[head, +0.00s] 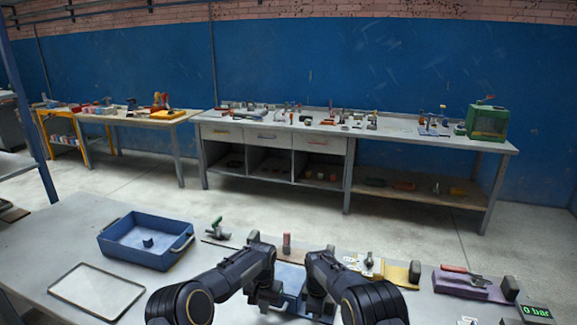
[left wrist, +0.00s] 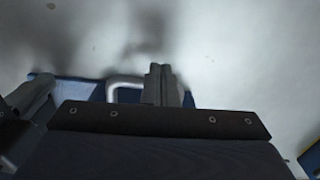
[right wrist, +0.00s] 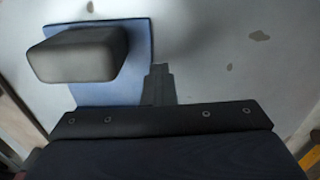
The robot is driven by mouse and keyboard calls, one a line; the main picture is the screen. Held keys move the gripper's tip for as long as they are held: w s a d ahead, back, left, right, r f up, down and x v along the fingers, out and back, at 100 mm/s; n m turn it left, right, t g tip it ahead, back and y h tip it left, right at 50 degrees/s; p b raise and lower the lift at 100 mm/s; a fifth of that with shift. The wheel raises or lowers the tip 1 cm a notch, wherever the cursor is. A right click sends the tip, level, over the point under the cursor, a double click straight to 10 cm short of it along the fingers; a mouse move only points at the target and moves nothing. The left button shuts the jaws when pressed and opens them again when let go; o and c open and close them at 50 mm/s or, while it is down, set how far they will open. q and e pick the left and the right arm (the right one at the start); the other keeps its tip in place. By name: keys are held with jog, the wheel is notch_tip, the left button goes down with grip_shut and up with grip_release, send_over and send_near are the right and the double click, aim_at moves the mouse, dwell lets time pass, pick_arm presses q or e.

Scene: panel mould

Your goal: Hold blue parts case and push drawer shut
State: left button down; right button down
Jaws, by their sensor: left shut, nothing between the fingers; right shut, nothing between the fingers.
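The blue parts case (head: 292,279) is on the near table between my two arms, mostly hidden by them in the head view. In the left wrist view a blue edge with a pale U-shaped handle (left wrist: 122,82) shows behind the shut fingers of my left gripper (left wrist: 160,70). In the right wrist view a flat blue surface (right wrist: 110,93) lies left of my shut right gripper (right wrist: 159,70), with a grey block in front of it that I cannot identify. Both grippers are empty. I cannot tell how far the drawer is open, or whether either gripper touches the case.
A blue bin (head: 147,240) and a pale framed tray (head: 97,291) are at left on the near table. A red-topped post (head: 287,243), a yellow item (head: 400,273) and a purple block (head: 473,284) stand behind and to the right. A long workbench (head: 360,133) is across the floor.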

pick_arm(q)
jog(key=shift+w+d, duration=0.2)
jog(key=shift+w, duration=0.35)
jog(key=shift+w+d, duration=0.15)
jog(key=shift+w, duration=0.4)
jog(key=shift+w+d, duration=0.15)
jog(key=shift+w, duration=0.35)
jog(key=shift+s+a, duration=0.25)
jog(key=shift+s, duration=0.5)
jog(key=shift+s+a, duration=0.2)
jog(key=shift+s, duration=0.5)
notch_tip(320, 180, up, 7)
pick_arm(e)
jog(key=c, duration=2.1)
grip_release()
jog(key=shift+c, duration=0.2)
